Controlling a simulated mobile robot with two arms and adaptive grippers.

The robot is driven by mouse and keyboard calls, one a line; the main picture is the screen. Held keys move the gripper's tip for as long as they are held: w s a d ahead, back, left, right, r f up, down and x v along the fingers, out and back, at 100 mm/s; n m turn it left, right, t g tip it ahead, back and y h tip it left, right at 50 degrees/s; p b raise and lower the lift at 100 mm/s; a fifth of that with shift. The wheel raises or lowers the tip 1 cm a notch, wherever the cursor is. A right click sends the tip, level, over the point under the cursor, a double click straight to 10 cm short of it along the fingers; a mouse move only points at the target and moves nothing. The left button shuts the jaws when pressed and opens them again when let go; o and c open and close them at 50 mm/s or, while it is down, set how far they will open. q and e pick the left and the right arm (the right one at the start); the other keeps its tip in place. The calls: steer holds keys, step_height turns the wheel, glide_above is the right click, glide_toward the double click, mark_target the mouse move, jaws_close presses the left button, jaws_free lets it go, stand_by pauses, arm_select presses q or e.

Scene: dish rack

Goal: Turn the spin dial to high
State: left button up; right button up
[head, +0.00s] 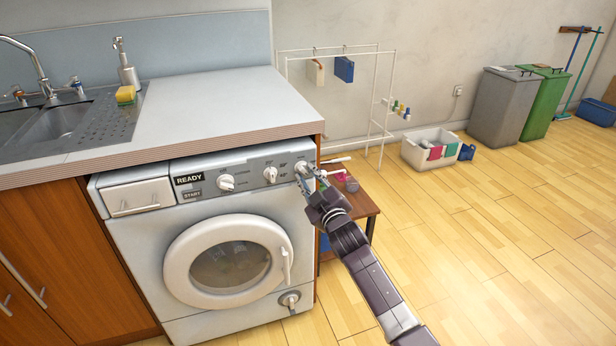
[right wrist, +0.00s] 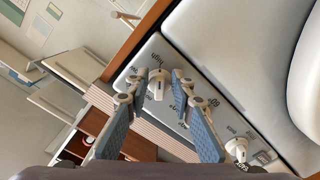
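The washing machine (head: 140,228) stands under the counter, with its control panel facing me. The spin dial (head: 302,167) is the rightmost white knob on the panel, partly hidden by my right gripper (head: 313,178). In the right wrist view the spin dial (right wrist: 157,86) shows between the fingertips, close to a "high" label; its exact setting is hard to read. My right gripper (right wrist: 158,92) has its fingers apart, one on each side of the dial, with small gaps seeming to show. My left gripper is not in view.
Two other knobs, the middle dial (head: 270,174) and the left dial (head: 226,182), sit left on the panel. The round door (head: 187,262) is shut. A small wooden table (head: 362,203) and white drying rack (head: 391,95) stand right of the machine.

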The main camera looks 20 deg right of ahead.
steer(key=shift+o, duration=0.3)
steer(key=shift+s, duration=0.1)
steer(key=s, duration=1.2)
steer(key=shift+d, duration=0.2)
steer(key=shift+w+f, duration=0.1)
